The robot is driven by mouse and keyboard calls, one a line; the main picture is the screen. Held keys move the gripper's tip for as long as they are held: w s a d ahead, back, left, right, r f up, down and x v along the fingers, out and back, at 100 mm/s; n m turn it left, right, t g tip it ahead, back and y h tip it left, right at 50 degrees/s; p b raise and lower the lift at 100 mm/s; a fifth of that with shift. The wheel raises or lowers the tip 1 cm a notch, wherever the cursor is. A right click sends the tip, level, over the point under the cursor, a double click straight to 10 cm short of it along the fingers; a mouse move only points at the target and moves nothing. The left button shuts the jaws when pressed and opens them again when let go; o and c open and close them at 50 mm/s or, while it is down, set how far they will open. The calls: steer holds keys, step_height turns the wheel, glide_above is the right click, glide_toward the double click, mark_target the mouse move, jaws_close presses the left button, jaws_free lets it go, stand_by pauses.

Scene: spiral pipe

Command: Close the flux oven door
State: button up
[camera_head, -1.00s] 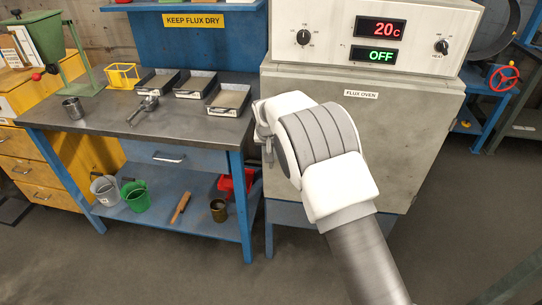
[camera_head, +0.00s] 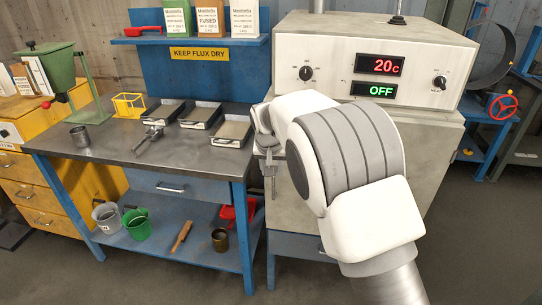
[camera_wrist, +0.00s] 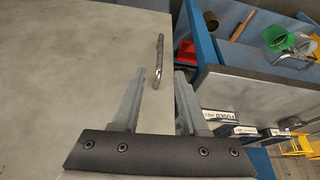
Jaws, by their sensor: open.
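The flux oven (camera_head: 360,38) is a pale grey box with displays reading 20c and OFF. Its door (camera_head: 425,150) is the grey front below them, largely hidden behind my arm. The door looks flush with the body, with no clear gap in view, but its edges are partly covered. My gripper (camera_head: 270,180) is at the door's left edge. In the wrist view the door face (camera_wrist: 75,70) fills the left side, and a metal bar handle (camera_wrist: 158,60) stands near its edge. My gripper (camera_wrist: 160,75) is open, its fingers on either side of the handle's near end; contact cannot be told.
A blue workbench (camera_head: 105,150) with flux trays (camera_head: 200,115) and a scoop (camera_head: 148,138) stands close left of the oven. Buckets (camera_head: 137,225) are on its lower shelf. A red handwheel (camera_head: 503,106) is at the right. The floor in front is clear.

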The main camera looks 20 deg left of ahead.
steer(key=v, duration=0.6)
steer(key=shift+r, duration=0.25)
steer(key=shift+s, duration=0.1)
steer(key=s+d+r+m+p, duration=0.1)
steer(key=s+d+r, duration=0.1)
steer(key=d+r, duration=0.5)
steer(key=s+d+r+p, duration=0.2)
steer(key=s+d+r, duration=0.15)
steer(key=d, duration=0.65)
steer(key=s+d+r+m+p, duration=0.1)
steer(key=d+r, duration=0.4)
steer(key=d, duration=0.4)
steer(key=s+d+p, duration=0.1)
steer(key=s+d, duration=0.6)
steer(key=s, duration=0.3)
steer(key=s+d+m+t+h+p, duration=0.1)
steer(key=s+d+p, duration=0.1)
steer(key=s+d, duration=0.6)
steer(key=s+r, duration=0.1)
steer(key=s, duration=0.1)
steer(key=shift+s+m, duration=0.3)
steer(key=shift+s, duration=0.1)
